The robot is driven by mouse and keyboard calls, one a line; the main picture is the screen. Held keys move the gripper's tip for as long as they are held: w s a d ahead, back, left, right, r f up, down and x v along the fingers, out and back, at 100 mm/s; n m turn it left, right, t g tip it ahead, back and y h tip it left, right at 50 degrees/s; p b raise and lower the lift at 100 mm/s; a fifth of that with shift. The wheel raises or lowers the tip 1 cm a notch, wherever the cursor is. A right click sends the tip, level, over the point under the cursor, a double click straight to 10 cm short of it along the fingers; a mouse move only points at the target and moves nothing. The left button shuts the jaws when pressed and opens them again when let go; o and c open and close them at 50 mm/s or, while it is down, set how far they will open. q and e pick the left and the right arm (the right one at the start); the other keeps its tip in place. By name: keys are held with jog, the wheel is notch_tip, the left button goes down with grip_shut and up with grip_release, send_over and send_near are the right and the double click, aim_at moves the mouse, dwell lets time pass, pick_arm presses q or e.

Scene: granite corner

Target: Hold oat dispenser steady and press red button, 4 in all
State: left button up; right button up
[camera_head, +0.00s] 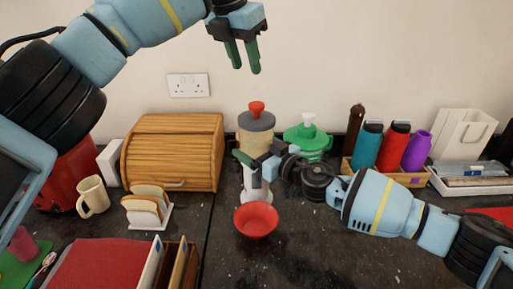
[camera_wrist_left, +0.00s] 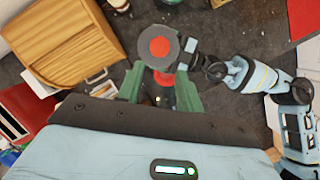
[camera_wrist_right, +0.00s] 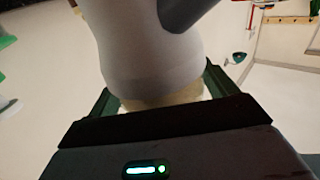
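The oat dispenser (camera_head: 257,143) stands upright on the dark counter, with a beige container, a grey lid and a red button (camera_head: 257,107) on top. A red bowl (camera_head: 256,221) sits at its foot. My right gripper (camera_head: 256,163) has its fingers on both sides of the dispenser below the container; the right wrist view shows the pale dispenser body (camera_wrist_right: 150,60) filling the space between them. In the left wrist view the red button (camera_wrist_left: 160,46) lies just beyond the fingertips.
A wooden bread box (camera_head: 172,150), a toast rack (camera_head: 147,207) and a cream mug (camera_head: 93,196) stand left. Bottles in a wooden holder (camera_head: 410,178) stand right. The counter in front of the bowl is clear.

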jog(key=c, duration=1)
pick_arm(q)
grip_shut()
pick_arm(e)
jog(key=shift+o, duration=0.2)
dwell(0.7)
